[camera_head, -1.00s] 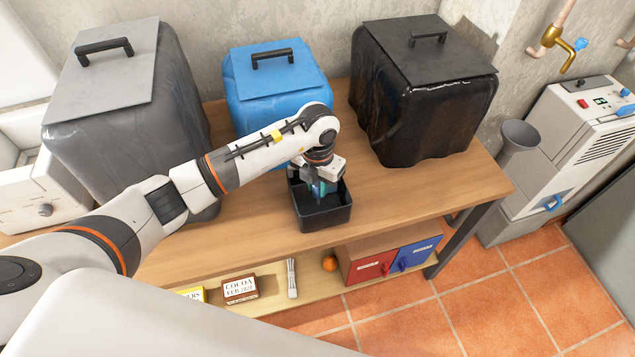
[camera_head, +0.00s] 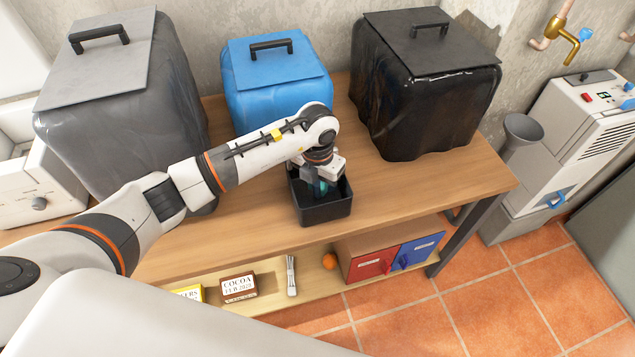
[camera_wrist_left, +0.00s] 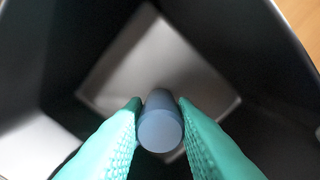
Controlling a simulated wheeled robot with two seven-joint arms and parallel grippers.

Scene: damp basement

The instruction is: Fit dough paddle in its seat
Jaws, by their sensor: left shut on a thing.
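My left gripper (camera_head: 320,187) reaches down into an open black bin (camera_head: 325,213) on the wooden bench. In the left wrist view its two teal fingers (camera_wrist_left: 158,108) are shut on a blue-grey round-ended piece, which looks like the dough paddle (camera_wrist_left: 160,132). Only its end and a short length show; the rest is hidden below. The pale square floor of the black bin lies under it in that view, with dark walls around. I cannot make out a seat for the paddle. My right gripper is not in view.
Grey (camera_head: 125,120), blue (camera_head: 275,85) and black (camera_head: 425,90) covered boxes stand along the back of the bench (camera_head: 420,190). The bench is clear right of the bin.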

